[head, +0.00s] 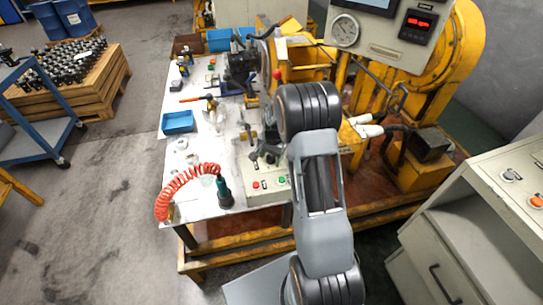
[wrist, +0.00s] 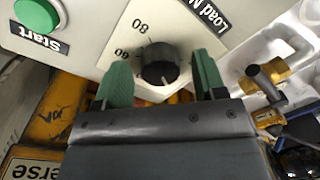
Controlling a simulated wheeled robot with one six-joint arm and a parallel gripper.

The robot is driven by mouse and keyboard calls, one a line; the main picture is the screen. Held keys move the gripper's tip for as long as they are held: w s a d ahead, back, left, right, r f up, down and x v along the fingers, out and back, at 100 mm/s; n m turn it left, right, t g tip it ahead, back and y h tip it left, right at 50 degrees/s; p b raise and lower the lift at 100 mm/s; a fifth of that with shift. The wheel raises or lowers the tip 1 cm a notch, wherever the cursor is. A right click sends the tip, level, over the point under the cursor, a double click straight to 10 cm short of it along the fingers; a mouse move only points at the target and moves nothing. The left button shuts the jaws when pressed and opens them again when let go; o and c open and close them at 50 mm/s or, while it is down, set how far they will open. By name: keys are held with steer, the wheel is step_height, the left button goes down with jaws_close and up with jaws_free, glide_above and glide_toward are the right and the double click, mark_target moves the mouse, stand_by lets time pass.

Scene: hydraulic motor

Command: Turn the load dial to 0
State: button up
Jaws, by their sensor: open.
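The load dial (wrist: 160,62) is a round black knob on a pale control panel (wrist: 95,25), in the middle of the wrist view. Figures that look like 80 and 60 are printed at its upper left, and part of a "Load" label shows above right. A small pale mark shows low on the knob; I cannot tell for sure where it points. My gripper (wrist: 161,72) is open, with one green finger to the left of the knob and one to the right. Gaps show on both sides.
A green Start button (wrist: 37,15) is left of the dial. A brass fitting (wrist: 268,73) and pale hoses lie to the right. In the head view, the control box (head: 264,196) sits on the white table, with a coiled red hose (head: 180,183) nearby and a cabinet (head: 490,205) at right.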

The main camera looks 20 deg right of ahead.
steer(key=c, duration=0.9)
steer(key=shift+n, duration=0.3)
steer(key=n+b, duration=0.1)
steer(key=n, duration=0.4)
steer(key=shift+n, duration=0.4)
steer(key=n+b, duration=0.1)
steer(key=n, duration=0.4)
steer(key=shift+n, duration=0.4)
